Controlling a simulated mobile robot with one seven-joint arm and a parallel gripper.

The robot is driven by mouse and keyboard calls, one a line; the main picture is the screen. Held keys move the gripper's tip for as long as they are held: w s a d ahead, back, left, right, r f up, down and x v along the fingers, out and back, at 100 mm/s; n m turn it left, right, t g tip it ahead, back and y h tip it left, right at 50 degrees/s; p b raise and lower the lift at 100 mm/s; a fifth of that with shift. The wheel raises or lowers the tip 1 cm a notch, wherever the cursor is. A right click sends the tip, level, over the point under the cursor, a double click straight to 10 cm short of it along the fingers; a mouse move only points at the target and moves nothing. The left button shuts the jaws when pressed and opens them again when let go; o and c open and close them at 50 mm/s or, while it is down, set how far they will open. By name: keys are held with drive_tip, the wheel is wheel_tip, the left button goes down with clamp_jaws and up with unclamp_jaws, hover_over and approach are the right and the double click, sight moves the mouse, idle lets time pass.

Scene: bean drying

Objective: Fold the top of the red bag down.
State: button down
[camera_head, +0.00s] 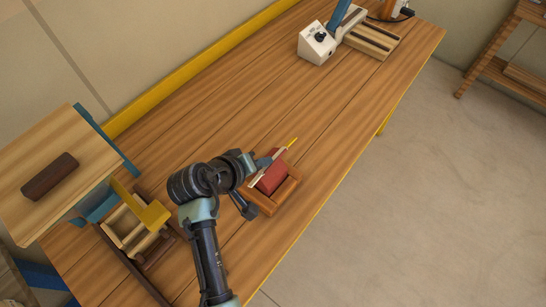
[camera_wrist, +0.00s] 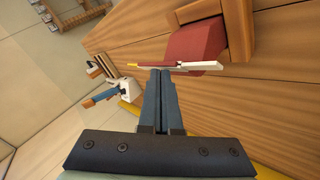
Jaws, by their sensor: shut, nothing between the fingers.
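The red bag (camera_head: 271,179) sits in a small wooden frame (camera_head: 265,204) near the table's right edge. A thin white strip (camera_head: 264,169) with a yellow tip (camera_head: 292,142) runs along one side of the bag's top. In the wrist view the bag (camera_wrist: 196,42) shows beyond the strip (camera_wrist: 200,66), beside the frame (camera_wrist: 238,30). My gripper (camera_wrist: 160,75) is shut and empty, its fingertips right at the strip. I cannot tell whether they touch it. In the head view my gripper (camera_head: 265,161) partly covers the bag's top end.
A wooden stand (camera_head: 60,150) with a dark brown block (camera_head: 49,176) and a compartmented wooden box (camera_head: 125,228) stand at left. A white device (camera_head: 317,43) with a blue handle stands at the far end. The middle of the table (camera_head: 220,110) is clear.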

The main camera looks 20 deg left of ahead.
drive_tip(key=shift+s+f+b+x, duration=0.15)
drive_tip(key=shift+b+x, duration=0.35)
drive_tip(key=shift+x, duration=0.25)
drive_tip(key=shift+s+f+b+x, duration=0.1)
drive_tip(key=shift+b+x, duration=0.45)
drive_tip(key=shift+x, duration=0.25)
drive_tip(key=shift+s+f+b+x, duration=0.15)
drive_tip(key=shift+b+x, duration=0.35)
drive_tip(key=shift+x, duration=0.25)
idle(2.5)
drive_tip(key=shift+a, duration=0.15)
drive_tip(key=shift+s+a+r+p, duration=0.15)
drive_tip(key=shift+s+r+p, duration=0.25)
drive_tip(key=shift+r+p, duration=0.4)
drive_tip(key=shift+s+a+r+p, duration=0.15)
drive_tip(key=shift+s+r+p, duration=0.25)
drive_tip(key=shift+r+p, duration=0.4)
drive_tip(key=shift+s+a+r+p, duration=0.15)
drive_tip(key=shift+s+r+p, duration=0.25)
drive_tip(key=shift+r+p, duration=0.4)
drive_tip(key=shift+f, duration=0.2)
